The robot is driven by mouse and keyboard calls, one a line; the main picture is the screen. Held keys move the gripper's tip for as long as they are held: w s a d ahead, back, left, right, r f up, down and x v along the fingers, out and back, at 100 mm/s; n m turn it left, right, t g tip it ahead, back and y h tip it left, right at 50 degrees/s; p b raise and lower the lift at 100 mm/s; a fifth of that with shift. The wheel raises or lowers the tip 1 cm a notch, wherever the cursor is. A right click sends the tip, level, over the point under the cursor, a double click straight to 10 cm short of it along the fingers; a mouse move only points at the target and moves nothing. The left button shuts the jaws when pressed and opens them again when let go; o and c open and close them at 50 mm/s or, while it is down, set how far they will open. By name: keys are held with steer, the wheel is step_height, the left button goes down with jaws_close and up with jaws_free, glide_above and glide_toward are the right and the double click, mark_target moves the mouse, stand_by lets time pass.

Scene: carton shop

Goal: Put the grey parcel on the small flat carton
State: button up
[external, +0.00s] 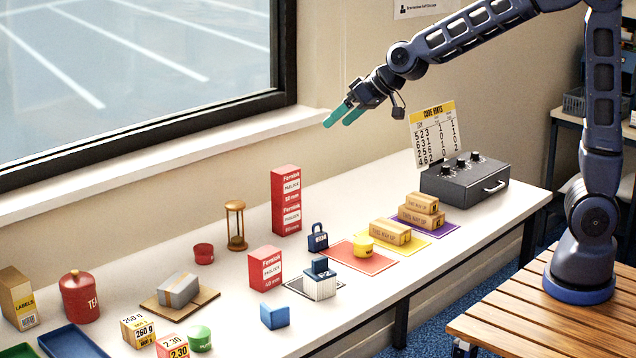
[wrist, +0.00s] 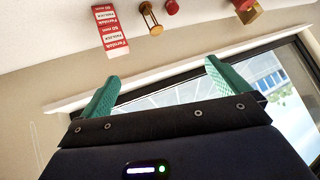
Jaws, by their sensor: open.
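The grey parcel (external: 178,290) is a small grey box with a lighter band, at the left of the table in the external view. It appears to rest on a thin, flat brown carton-like piece (external: 207,297), whose edges show around it. I cannot tell for sure whether this piece is the small flat carton. My gripper (external: 336,122) has green fingers and is raised high above the back of the table, near the window sill, far from the parcel. In the wrist view my gripper (wrist: 158,80) is open with nothing between its fingers. The parcel does not show there.
Behind are an hourglass (external: 236,225) and a tall red box (external: 286,200). Tan cartons (external: 390,232) lie to the right.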

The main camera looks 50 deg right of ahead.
steer(key=s+d+r+m+g+h, duration=0.1)
steer(key=s+d+r, duration=0.1)
steer(key=s+d, duration=0.6)
steer(key=s+d+r+h, duration=0.1)
steer(key=s+d+r, duration=0.1)
steer(key=s+d, duration=0.6)
steer(key=s+d+f+m+g+h, duration=0.1)
steer(key=s+d+f+m+h, duration=0.1)
steer(key=s+d, duration=1.1)
steer(key=shift+s+f+g+h, duration=0.4)
steer(key=shift+s+f+h, duration=0.2)
steer(key=shift+s, duration=0.4)
